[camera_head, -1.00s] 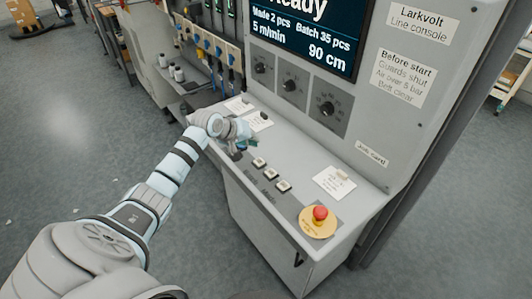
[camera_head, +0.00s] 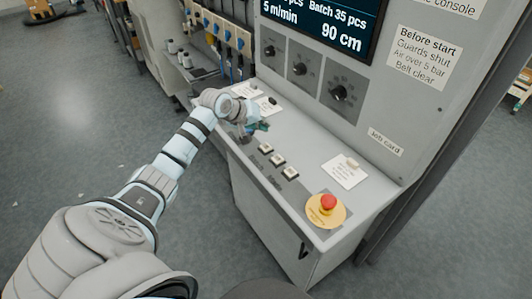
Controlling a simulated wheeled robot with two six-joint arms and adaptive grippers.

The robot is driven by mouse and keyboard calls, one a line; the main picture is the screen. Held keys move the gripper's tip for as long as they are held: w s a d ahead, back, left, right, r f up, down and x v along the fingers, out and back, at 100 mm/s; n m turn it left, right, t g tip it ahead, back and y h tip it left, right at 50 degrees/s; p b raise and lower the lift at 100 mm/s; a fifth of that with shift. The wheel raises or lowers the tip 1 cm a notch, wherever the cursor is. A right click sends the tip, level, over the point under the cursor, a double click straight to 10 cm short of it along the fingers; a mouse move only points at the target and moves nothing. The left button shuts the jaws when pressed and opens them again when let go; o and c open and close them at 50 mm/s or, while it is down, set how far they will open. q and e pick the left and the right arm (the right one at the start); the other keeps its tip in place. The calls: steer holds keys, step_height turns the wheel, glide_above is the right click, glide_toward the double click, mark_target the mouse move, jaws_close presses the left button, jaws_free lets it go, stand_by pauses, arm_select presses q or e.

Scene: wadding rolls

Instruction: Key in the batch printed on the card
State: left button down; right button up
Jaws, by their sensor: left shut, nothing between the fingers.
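The console screen (camera_head: 325,25) reads "Batch 35 pcs", "5 m/min" and "90 cm"; its top is cut off. A white card (camera_head: 345,171) lies on the sloped desk below the "Job card" label (camera_head: 385,142); its print is too small to read. Three dark knobs sit in grey plates: left (camera_head: 270,47), middle (camera_head: 299,68), right (camera_head: 340,93). Three pale push buttons (camera_head: 278,160) stand in a row on the desk. My left gripper (camera_head: 258,131) is shut and empty, above the desk just behind the buttons. My right gripper is not in view.
A red mushroom stop button (camera_head: 328,202) on a yellow disc sits at the desk's near right corner. Another white card (camera_head: 267,104) lies partly behind my left wrist. A "Before start" notice (camera_head: 423,57) is on the panel. The floor at left is open.

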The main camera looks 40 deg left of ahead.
arm_select(q)
steer(key=b, duration=0.3)
glide_above(264, 146)
step_height(264, 146, down, 4)
steer(key=shift+a+f, duration=0.1)
steer(key=shift+f, duration=0.45)
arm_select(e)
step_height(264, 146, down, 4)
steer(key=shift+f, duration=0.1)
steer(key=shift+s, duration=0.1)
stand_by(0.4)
arm_select(q)
steer(key=shift+f, duration=0.35)
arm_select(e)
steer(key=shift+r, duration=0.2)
